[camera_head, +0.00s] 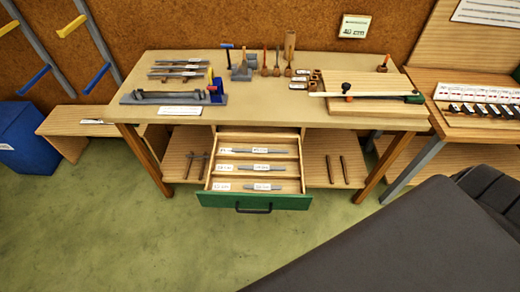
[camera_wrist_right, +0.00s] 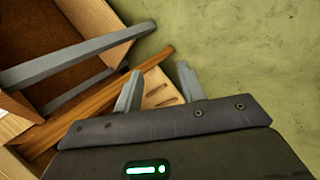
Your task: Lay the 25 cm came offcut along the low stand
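Grey came strips lie in the compartments of an open drawer (camera_head: 255,201) under the workbench: one at the back (camera_head: 252,150), one in the middle (camera_head: 253,167) and one at the front (camera_head: 263,187). They carry white tags too small to read, so I cannot tell which is the 25 cm offcut. A low wooden bench (camera_head: 60,122), possibly the low stand, is left of the workbench with a small pale object (camera_head: 93,121) on it. My right gripper (camera_wrist_right: 160,88) is open and empty, over wooden furniture and green floor. My left gripper is not in view.
The workbench (camera_head: 240,115) holds a grey jig (camera_head: 160,98), several tools and a wooden board (camera_head: 375,104). A blue bin (camera_head: 22,138) stands far left. A dark shape, possibly mine, covers the lower right. Floor before the drawer is clear.

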